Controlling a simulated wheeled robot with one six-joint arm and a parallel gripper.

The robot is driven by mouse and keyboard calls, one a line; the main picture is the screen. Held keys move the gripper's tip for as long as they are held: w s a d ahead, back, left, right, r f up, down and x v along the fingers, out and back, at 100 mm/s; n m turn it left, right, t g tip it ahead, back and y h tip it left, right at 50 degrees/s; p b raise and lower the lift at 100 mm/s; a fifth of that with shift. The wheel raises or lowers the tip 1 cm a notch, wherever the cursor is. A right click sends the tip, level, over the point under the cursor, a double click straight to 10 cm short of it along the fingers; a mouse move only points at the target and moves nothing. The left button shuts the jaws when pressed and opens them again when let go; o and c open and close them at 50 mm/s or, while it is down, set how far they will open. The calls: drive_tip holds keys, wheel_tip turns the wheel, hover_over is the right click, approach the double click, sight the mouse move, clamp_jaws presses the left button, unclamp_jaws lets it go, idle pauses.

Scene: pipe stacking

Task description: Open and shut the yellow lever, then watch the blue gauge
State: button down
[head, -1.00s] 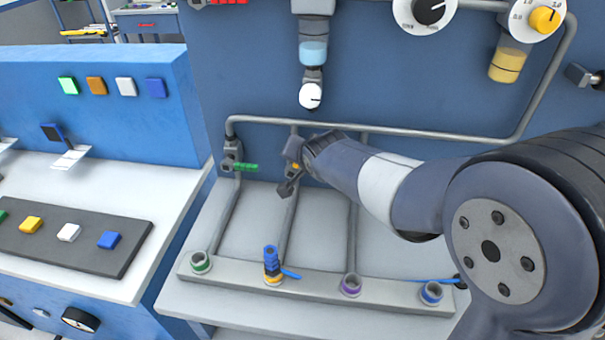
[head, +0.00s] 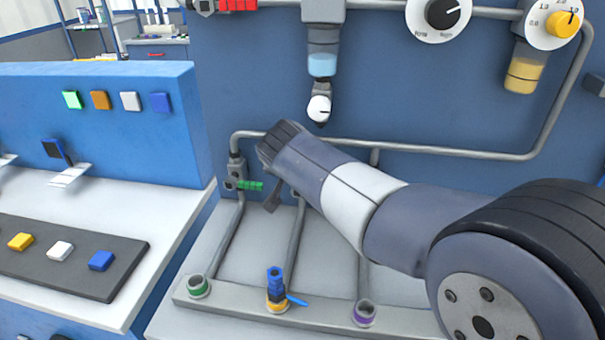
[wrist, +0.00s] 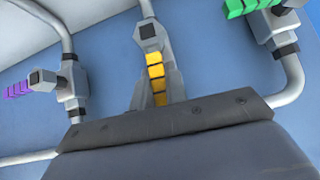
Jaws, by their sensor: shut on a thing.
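The yellow lever (wrist: 156,72) shows in the wrist view on its grey valve, pointing toward my gripper (wrist: 160,92). My gripper is shut on this lever, its grey fingers around the lever's lower part. In the head view the lever is hidden behind my gripper (head: 273,195), which is largely covered by my wrist. A small white round gauge (head: 319,108) hangs under a tank of blue liquid (head: 322,64). Its reading is too small to tell. I see no gauge with a blue face.
A green lever (head: 250,185) sits just left of my gripper, and a purple lever (wrist: 18,89) shows at the left in the wrist view. A grey pipe (head: 430,149) runs behind my arm. A blue piece (head: 276,280) stands in the yellow-ringed socket below.

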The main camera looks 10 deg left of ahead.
drive_tip(key=shift+a+h, duration=0.15)
drive_tip(key=shift+h, duration=0.15)
idle(0.4)
drive_tip(key=c, duration=1.4)
unclamp_jaws()
drive_tip(key=shift+c, duration=0.2)
drive_tip(key=v, duration=1)
drive_tip(key=shift+s+r, duration=0.25)
drive_tip(key=shift+s, duration=0.05)
drive_tip(key=shift+a, duration=0.1)
